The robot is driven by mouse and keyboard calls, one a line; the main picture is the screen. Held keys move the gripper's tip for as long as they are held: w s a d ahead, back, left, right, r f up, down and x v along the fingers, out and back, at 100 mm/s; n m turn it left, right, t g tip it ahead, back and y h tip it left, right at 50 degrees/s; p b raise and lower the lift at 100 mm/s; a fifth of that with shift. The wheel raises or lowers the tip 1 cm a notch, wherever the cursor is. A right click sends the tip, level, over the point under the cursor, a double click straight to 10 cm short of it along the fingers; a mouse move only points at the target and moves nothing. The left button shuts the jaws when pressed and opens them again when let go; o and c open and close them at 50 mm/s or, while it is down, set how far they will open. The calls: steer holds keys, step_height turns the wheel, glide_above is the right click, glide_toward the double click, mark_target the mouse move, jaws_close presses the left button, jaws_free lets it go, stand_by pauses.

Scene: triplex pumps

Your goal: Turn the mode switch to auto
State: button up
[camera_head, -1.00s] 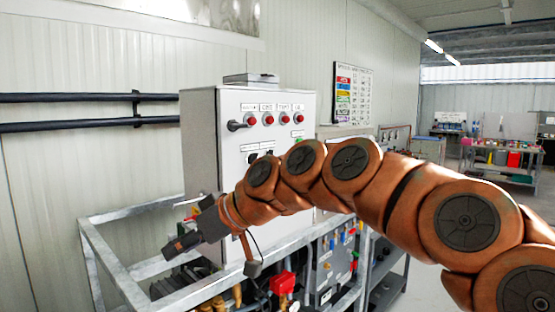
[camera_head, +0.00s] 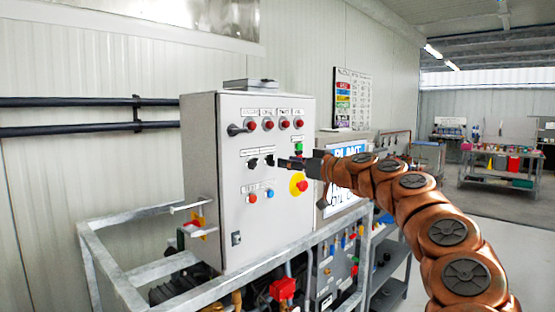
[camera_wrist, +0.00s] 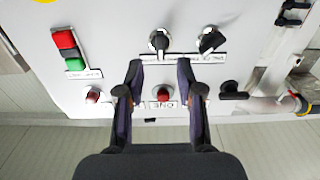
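Two black rotary switches sit side by side in the middle of the grey control panel (camera_head: 222,222): a left one (camera_head: 252,163) and a right one (camera_head: 269,160). Their labels are too small to read, so I cannot tell which is the mode switch. My gripper (camera_head: 284,163) is just right of the right switch, in front of the panel. In the wrist view, upside down to the head view, my gripper (camera_wrist: 160,65) is open and empty. One switch (camera_wrist: 159,40) lies just beyond and between the fingertips; the other (camera_wrist: 211,40) is to its right.
A row of red lamps (camera_head: 284,124) and a black handle (camera_head: 236,129) are above the switches. A red emergency stop on yellow (camera_head: 298,184) is below right. A metal rail frame (camera_head: 140,270) surrounds the box. A green button (camera_wrist: 75,64) shows in the wrist view.

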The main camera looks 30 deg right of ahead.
mark_target(274, 160)
steer(key=shift+p+x, duration=0.65)
steer(key=shift+x, duration=1.85)
steer(key=shift+c, duration=0.3)
jaws_close()
